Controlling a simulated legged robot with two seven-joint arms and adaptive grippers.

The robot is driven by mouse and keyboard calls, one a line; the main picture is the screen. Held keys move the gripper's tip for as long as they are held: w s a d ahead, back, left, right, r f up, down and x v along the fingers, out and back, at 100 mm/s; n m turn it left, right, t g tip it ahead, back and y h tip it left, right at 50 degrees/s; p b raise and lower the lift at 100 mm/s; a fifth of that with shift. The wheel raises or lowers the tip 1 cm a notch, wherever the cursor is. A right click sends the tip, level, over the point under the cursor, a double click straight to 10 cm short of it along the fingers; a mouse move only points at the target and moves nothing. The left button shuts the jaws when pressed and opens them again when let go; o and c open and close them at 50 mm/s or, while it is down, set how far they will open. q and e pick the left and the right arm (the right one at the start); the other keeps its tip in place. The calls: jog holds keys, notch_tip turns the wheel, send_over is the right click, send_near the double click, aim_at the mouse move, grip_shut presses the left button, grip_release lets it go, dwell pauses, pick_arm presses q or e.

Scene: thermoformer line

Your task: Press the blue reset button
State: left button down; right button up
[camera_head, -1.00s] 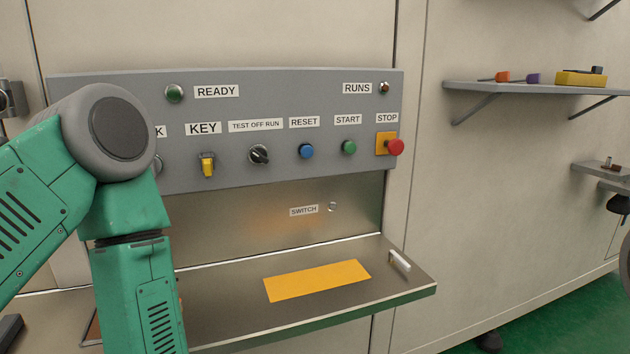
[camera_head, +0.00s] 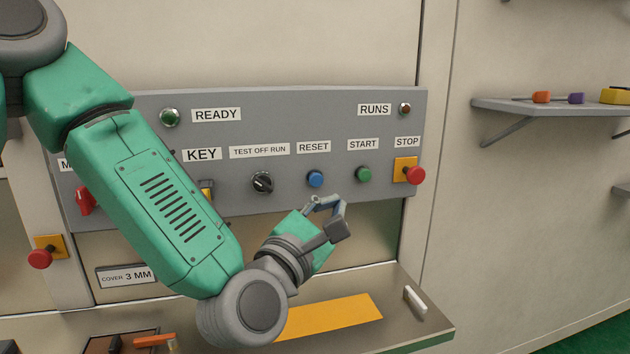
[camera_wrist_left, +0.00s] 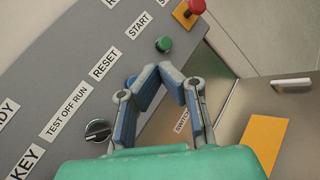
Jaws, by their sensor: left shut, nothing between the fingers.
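The blue reset button (camera_head: 315,178) sits on the grey control panel (camera_head: 225,125) under the RESET label (camera_head: 313,147). In the left wrist view the blue button (camera_wrist_left: 131,81) is partly hidden behind a finger. My left gripper (camera_head: 324,198) is just below the button in the head view, fingers shut with nothing between them. In the wrist view its fingertips (camera_wrist_left: 172,72) meet to the right of the blue button and below the green one. I cannot tell how far they are from the panel. My right gripper is not in view.
The green START button (camera_head: 363,174) and red STOP button (camera_head: 415,175) are to the right. The black TEST OFF RUN selector (camera_head: 262,182) and yellow key switch (camera_head: 207,190) are to the left. A metal shelf (camera_head: 425,318) with a yellow patch (camera_head: 335,315) juts out below.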

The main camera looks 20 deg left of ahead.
aim_at(316, 180)
pick_arm(q)
jog(key=w+a+p, duration=0.1)
jog(key=w+a, duration=0.2)
jog(key=w, duration=0.4)
jog(key=shift+w+a, duration=0.2)
jog(key=shift+a, duration=0.2)
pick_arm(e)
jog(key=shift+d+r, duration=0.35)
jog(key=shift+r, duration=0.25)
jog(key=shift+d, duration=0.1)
pick_arm(q)
jog(key=shift+a, duration=0.25)
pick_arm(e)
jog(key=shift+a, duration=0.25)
pick_arm(q)
jog(key=shift+d, duration=0.2)
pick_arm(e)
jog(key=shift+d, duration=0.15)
pick_arm(q)
jog(key=shift+a, duration=0.1)
jog(key=shift+w+a, duration=0.25)
jog(key=shift+w, duration=0.05)
